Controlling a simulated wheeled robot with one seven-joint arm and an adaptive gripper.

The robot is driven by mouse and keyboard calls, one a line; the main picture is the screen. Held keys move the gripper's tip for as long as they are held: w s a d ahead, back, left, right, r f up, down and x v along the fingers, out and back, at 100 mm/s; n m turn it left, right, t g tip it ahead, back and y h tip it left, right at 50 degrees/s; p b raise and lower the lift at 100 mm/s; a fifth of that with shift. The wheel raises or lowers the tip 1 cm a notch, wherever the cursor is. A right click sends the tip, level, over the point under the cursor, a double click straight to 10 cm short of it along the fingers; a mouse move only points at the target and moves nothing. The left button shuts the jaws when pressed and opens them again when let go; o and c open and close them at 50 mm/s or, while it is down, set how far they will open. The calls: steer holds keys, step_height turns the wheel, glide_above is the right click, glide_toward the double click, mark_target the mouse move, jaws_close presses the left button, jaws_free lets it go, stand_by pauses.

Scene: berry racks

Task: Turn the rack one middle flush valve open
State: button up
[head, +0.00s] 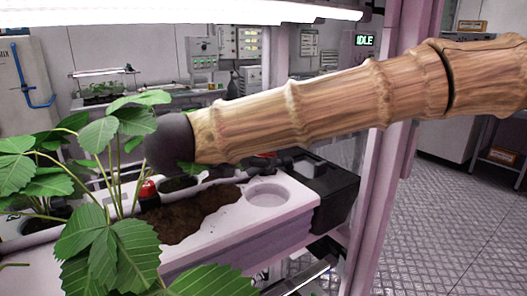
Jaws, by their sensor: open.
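My arm reaches in from the right across the rack and ends in a dark grey rounded part at the plants. The fingers of my gripper do not show. A small red knob (148,189) on a dark base stands among the plant stems, just below the arm's dark end. Another bit of red (265,155) shows under the arm, behind the trough, partly hidden. I cannot tell which of these, if either, is the middle flush valve, or how its handle is turned.
A white planting trough (285,208) with soil, a round recess and a black end box (333,185) lies below the arm. Strawberry leaves (120,250) crowd the left. A rack post (385,200) stands right of the trough. The floor (440,215) at right is clear.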

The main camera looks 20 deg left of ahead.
steer(key=shift+x, duration=1.9)
steer(key=shift+w, duration=0.1)
steer(key=shift+c, duration=0.2)
steer(key=shift+r, duration=0.1)
steer(key=c, duration=0.9)
